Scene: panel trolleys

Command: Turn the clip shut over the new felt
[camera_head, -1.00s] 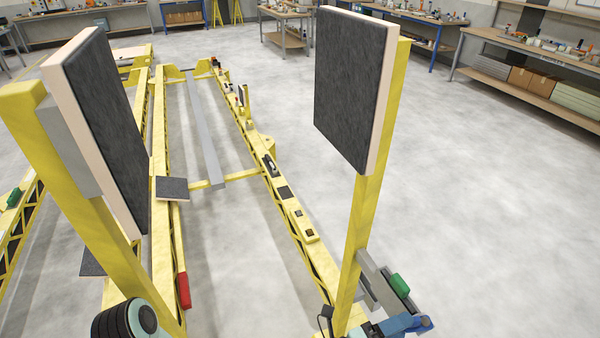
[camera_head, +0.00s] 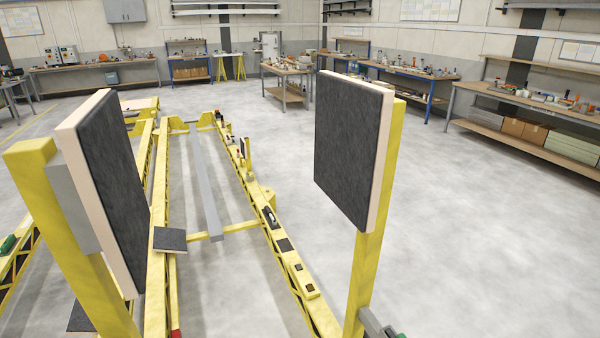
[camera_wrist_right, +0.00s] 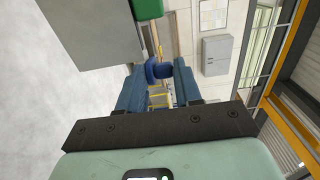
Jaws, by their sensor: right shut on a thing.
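My right gripper (camera_wrist_right: 161,78) shows in the right wrist view, its two blue fingers closed on a small blue piece (camera_wrist_right: 159,69) between their tips. This piece looks like the clip, but its turn angle and what lies under it cannot be told. A green block (camera_wrist_right: 148,8) and a grey plate (camera_wrist_right: 90,30) are just beyond the fingers, at the top. In the head view, dark felt covers the right panel (camera_head: 345,150) and the left panel (camera_head: 115,185), each on a yellow post. Which felt is new cannot be told.
A yellow trolley frame (camera_head: 290,255) runs away between the posts. Workbenches (camera_head: 520,110) line the walls. The grey floor (camera_head: 480,230) on the right is clear.

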